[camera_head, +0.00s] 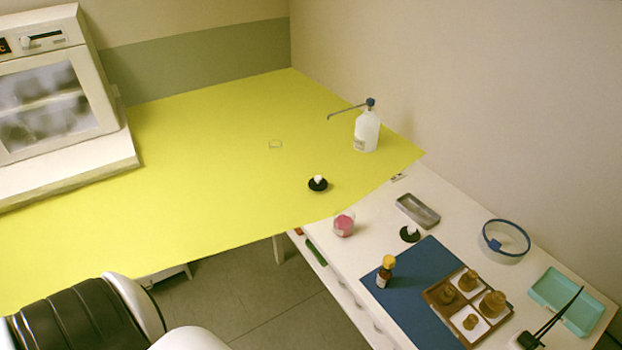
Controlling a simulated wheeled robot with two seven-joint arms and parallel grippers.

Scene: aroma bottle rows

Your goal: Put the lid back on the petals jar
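The petals jar (344,225) is a small clear jar with pink contents. It stands near the left edge of the white counter, beside the yellow table; I see no lid on it. A black disc-shaped lid with a white knob (318,184) lies on the yellow table, up and left of the jar. A similar black lid with a white knob (410,234) lies on the white counter, right of the jar. I cannot tell which belongs to the jar. Neither of my grippers shows in the head view.
A white pump bottle (367,132) stands on the yellow table (200,170). The white counter (372,208) holds a grey tray (418,211), a blue-rimmed clear container (504,243), a blue mat (400,305) with an amber bottle (384,274), a wooden tray (429,295) and a teal tray (594,318).

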